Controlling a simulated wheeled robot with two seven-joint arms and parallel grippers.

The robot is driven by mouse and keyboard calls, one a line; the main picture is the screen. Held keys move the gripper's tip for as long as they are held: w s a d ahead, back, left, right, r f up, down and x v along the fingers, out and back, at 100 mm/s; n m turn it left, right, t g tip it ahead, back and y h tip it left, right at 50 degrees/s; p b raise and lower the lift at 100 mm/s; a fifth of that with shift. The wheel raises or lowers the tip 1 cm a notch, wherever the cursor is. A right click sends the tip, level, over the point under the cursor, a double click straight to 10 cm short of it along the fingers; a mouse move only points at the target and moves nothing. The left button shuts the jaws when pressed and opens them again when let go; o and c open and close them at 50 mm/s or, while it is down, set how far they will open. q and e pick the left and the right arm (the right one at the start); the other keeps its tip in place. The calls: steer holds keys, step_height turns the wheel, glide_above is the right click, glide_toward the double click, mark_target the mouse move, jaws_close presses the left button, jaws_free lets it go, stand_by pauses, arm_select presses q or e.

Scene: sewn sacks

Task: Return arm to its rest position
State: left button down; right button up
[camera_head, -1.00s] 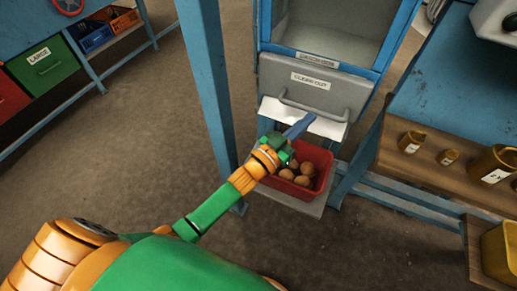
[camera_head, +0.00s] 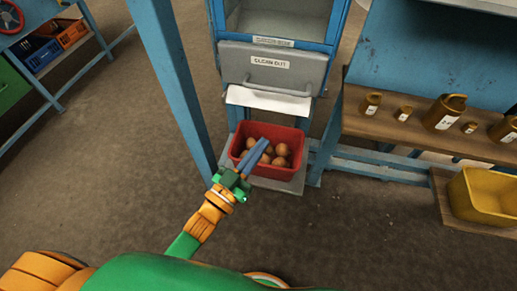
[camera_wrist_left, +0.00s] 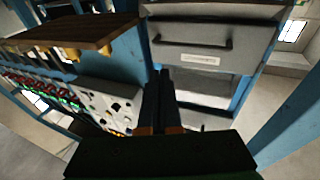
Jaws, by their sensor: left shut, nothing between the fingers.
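My left gripper (camera_head: 256,154) is shut and empty, with its blue fingers pressed together. In the head view its fingertips overlap the red bin (camera_head: 268,178), and I cannot tell how far above the bin they are. The bin holds several round brown things (camera_head: 281,150) and stands on a low grey shelf. In the left wrist view the dark fingers (camera_wrist_left: 166,85) point toward the grey drawer front. My right gripper is not in view.
A blue cabinet has a grey "CLEAN OUT" drawer (camera_head: 271,70) above the red bin. A blue post (camera_head: 172,85) stands close left of my arm. A wooden shelf (camera_head: 400,125) with brass-coloured pieces and a yellow bin (camera_head: 487,198) are at right.

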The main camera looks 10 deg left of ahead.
arm_select(q)
steer(key=s+a+f+n+g+y+p, duration=0.1)
steer(key=s+a+f+g+y+p, duration=0.25)
steer(key=f, duration=0.75)
steer(key=s+a+f+n+g+y+p, duration=0.1)
steer(key=s+a+f+g+y+p, duration=0.25)
steer(key=f, duration=0.75)
steer(key=s+a+f+g, duration=0.2)
steer(key=s+f+g, duration=0.1)
steer(key=s, duration=0.5)
steer(key=s+a+f+g+y, duration=0.1)
steer(key=s+f+g, duration=0.2)
steer(key=s, duration=0.5)
steer(key=s+a+f+g+p, duration=0.1)
steer(key=s+f+g, duration=0.3)
steer(key=s, duration=0.4)
steer(key=shift+s+a+f+n+y, duration=0.2)
steer(key=shift+a+n+y, duration=0.15)
steer(key=shift+a, duration=0.5)
